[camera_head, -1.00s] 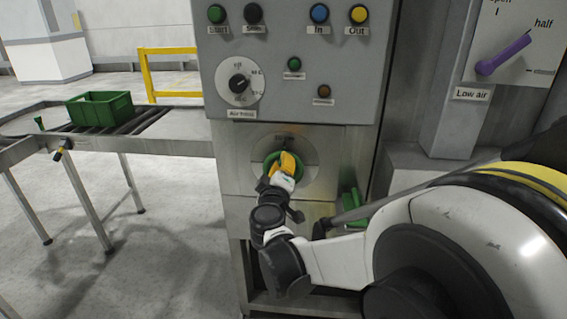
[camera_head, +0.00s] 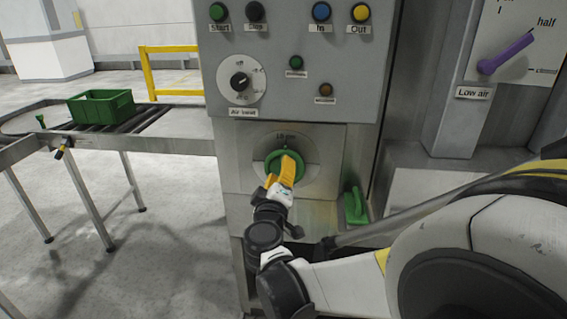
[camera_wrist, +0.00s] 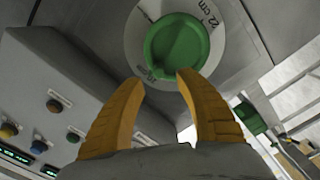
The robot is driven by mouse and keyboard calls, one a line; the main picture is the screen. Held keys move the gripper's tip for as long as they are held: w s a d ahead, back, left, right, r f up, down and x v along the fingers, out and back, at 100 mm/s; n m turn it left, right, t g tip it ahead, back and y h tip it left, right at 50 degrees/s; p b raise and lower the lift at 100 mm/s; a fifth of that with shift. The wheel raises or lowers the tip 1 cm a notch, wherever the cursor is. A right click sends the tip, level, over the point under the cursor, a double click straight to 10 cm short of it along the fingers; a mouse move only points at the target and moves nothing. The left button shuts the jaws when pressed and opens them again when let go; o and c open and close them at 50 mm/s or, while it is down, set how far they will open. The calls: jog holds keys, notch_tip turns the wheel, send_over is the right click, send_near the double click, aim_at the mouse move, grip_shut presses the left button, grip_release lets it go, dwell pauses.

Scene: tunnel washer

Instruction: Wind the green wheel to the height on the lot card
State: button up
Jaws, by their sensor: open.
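The green wheel (camera_head: 271,166) sits on a round grey scale plate (camera_head: 312,146) on the front of the machine, below the button panel. In the wrist view the green wheel (camera_wrist: 177,45) is round and seen close, with "22 cm" printed on the plate (camera_wrist: 212,17) beside it. My gripper (camera_head: 287,156) has orange fingers in front of the wheel. In the wrist view my gripper (camera_wrist: 159,80) is open, its two fingertips spread below the wheel's lower edge; I cannot tell whether they touch it. No lot card is readable.
A control panel (camera_head: 300,80) with several buttons and a dial (camera_head: 239,82) is above the wheel. A green handle (camera_head: 355,207) is at lower right. A purple lever (camera_head: 506,53) is on the right. A green crate (camera_head: 101,107) stands on the roller conveyor (camera_head: 165,146) at left.

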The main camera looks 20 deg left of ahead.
jog(key=v, duration=0.6)
jog(key=shift+s, duration=0.4)
jog(key=shift+d, duration=0.1)
jog(key=d+m+g+h, duration=0.5)
jog(key=d+m+h, duration=0.25)
jog(key=d, duration=2.25)
jog(key=s+d+f+m+g+y, duration=0.1)
jog(key=s+d+f+m+g, duration=0.1)
jog(key=s+d, duration=0.3)
jog(key=s+d+f+m+g+y, duration=0.2)
jog(key=s+d, duration=0.4)
jog(key=s, duration=0.7)
notch_tip(320, 180, down, 3)
jog(key=shift+r+m+g, duration=0.25)
jog(key=shift+m+g, duration=0.45)
jog(key=shift+m, duration=0.55)
